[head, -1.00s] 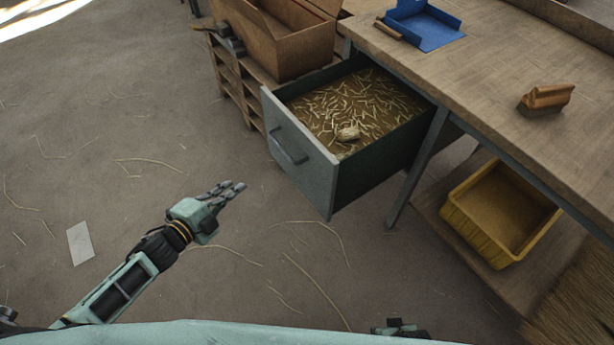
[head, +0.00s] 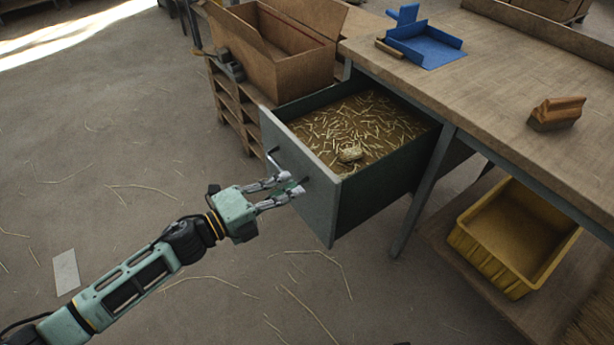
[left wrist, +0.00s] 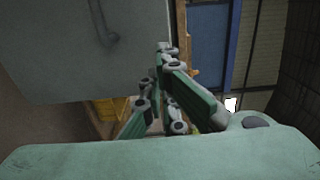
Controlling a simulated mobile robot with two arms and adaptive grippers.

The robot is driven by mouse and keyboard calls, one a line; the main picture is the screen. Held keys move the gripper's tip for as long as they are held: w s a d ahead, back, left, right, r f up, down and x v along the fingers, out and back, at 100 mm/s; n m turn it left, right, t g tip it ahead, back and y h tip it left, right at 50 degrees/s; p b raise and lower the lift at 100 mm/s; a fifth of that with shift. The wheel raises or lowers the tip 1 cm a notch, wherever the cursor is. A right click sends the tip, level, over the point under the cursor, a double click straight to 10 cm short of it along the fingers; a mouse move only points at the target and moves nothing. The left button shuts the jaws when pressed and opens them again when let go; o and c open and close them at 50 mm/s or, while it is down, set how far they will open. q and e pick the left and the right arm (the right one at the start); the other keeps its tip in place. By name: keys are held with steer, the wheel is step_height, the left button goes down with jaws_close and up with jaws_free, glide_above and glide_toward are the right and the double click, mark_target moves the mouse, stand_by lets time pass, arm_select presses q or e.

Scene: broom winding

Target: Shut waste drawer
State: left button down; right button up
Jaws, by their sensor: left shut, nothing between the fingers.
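The waste drawer (head: 305,195) is pulled out from under the workbench. It has a grey-green front and holds straw scraps and a pale clump. Its bar handle (head: 273,160) is on the front, partly hidden by my fingers. My left gripper (head: 291,183) is shut and empty, its fingertips at the drawer front, beside and below the handle; I cannot tell if they touch. In the left wrist view the drawer front (left wrist: 60,60) fills the upper left, with the handle (left wrist: 100,20) near the top and the fingers (left wrist: 165,95) just right of the panel. My right gripper is out of view.
The workbench (head: 480,90) carries a blue dustpan (head: 428,50) and a wooden block (head: 556,113). A yellow bin (head: 512,235) sits on the lower shelf. A cardboard box (head: 280,50) stands left of the bench. A bench leg (head: 425,190) is right of the drawer. The floor in front is open.

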mark_target(318, 172)
arm_select(q)
steer(key=x, duration=0.5)
steer(key=shift+w+d, duration=0.2)
steer(key=shift+d, duration=0.1)
